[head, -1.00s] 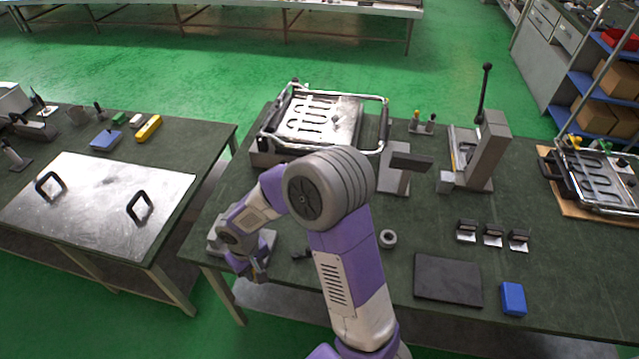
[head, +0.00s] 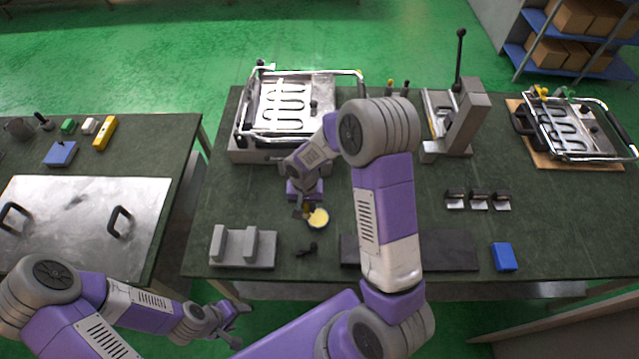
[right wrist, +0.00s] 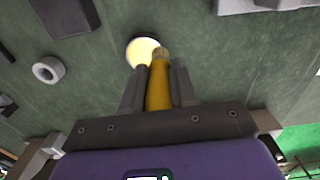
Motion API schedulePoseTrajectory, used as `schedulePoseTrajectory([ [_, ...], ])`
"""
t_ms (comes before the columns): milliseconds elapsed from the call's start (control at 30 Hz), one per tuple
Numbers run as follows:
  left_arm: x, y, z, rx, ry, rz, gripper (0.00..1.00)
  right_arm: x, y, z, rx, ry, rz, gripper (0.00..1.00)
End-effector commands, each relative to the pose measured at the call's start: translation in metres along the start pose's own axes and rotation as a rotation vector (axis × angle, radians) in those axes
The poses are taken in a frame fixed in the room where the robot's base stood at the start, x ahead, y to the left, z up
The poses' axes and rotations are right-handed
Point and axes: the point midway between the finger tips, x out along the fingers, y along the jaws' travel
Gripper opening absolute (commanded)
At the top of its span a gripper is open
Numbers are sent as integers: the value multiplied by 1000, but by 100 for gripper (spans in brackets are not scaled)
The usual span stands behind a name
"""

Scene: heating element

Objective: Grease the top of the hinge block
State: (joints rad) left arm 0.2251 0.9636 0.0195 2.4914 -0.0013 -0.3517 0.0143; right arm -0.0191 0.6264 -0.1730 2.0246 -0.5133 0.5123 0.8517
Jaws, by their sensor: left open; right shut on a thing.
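My right gripper (head: 304,208) is shut on a brush with a yellow handle (right wrist: 158,88). The brush tip is at or just over a round tin of pale yellow grease (head: 318,218); I cannot tell whether it touches. The tin also shows in the right wrist view (right wrist: 141,50). A grey block with two uprights (head: 243,247), which looks like the hinge block, lies on the table to the left of the tin. It is partly seen at the wrist view's top right. My left gripper (head: 228,316) is open and empty, low in front of the table.
A metal frame with a heating coil (head: 290,107) stands behind my right gripper. A lever press (head: 460,120) stands to the right. A small black part (head: 307,248) lies near the tin, and a dark plate (head: 440,252) lies right of it. A ring (right wrist: 47,70) shows in the wrist view.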

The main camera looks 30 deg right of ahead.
Motion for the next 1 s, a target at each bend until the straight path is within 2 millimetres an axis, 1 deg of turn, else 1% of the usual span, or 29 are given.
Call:
schedulePoseTrajectory([
  [33,-21,8,1,0,0,0,57,-12,8,-5,75,-2,3,0],
  [100,-34,13,2,0,0,0,57,-14,15,-10,172,-3,3,0],
  [200,-48,18,2,0,0,0,57,-16,23,-16,285,-1,3,0],
  [333,-58,22,2,0,0,0,57,-16,31,-20,381,0,3,0],
  [467,-60,23,3,0,0,0,57,-13,34,-22,421,2,3,0],
  [667,-54,20,2,0,0,0,57,-2,34,-22,426,2,2,0],
  [1000,-34,13,1,0,0,0,57,32,34,-22,423,1,3,0],
])
